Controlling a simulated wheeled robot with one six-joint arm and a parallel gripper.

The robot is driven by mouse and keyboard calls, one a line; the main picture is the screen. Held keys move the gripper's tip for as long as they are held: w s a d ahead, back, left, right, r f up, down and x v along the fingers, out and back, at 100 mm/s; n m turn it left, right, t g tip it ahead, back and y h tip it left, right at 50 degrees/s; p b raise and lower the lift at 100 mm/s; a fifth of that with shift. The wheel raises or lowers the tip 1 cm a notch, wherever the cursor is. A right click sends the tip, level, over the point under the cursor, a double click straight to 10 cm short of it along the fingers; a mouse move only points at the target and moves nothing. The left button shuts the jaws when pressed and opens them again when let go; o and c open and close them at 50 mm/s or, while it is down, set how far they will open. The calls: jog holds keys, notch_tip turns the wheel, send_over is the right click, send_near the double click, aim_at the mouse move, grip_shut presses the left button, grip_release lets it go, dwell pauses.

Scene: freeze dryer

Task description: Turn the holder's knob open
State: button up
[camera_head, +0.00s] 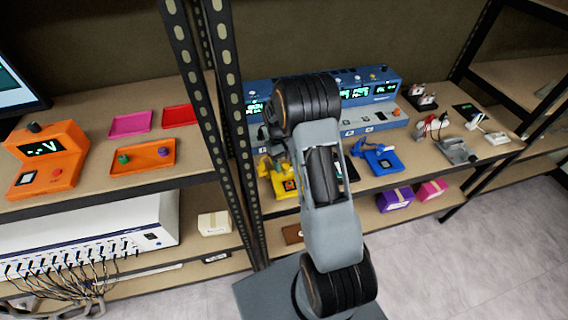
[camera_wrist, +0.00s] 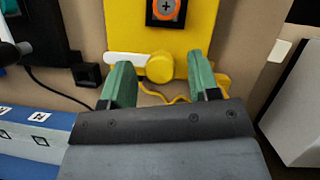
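The yellow holder (camera_wrist: 118,22) fills the upper middle of the wrist view. Its round yellow knob (camera_wrist: 160,67) sits at its near edge, beside a white tab (camera_wrist: 126,58). My gripper (camera_wrist: 160,76) is open, with one green finger on each side of the knob and a visible gap on both sides. Whether the fingers are level with the knob in depth, I cannot tell. In the head view the yellow holder (camera_head: 284,188) stands at the shelf's front, partly behind my arm, and my gripper is hidden there.
A blue holder (camera_head: 382,160) stands to the right of the yellow one. A blue instrument (camera_head: 375,84) stands behind them. Rack posts (camera_head: 232,110) rise to the left. In the wrist view a black block (camera_wrist: 87,74) and a grey-white box (camera_wrist: 297,105) flank the gripper.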

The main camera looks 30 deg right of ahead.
jog(key=v, duration=1.3)
jog(key=shift+w+r+b, duration=0.15)
jog(key=shift+r+b, duration=0.2)
jog(key=shift+b, duration=0.1)
jog(key=s+a+r+t, duration=0.2)
jog(key=s+a, duration=0.1)
jog(key=s, duration=0.4)
jog(key=s+a+r+t, duration=0.2)
jog(key=s+a+t, duration=0.1)
jog(key=s, duration=0.4)
jog(key=s+a+r+t, duration=0.3)
jog(key=s, duration=0.4)
jog(key=shift+s+a, duration=0.35)
jog(key=shift+a, duration=0.05)
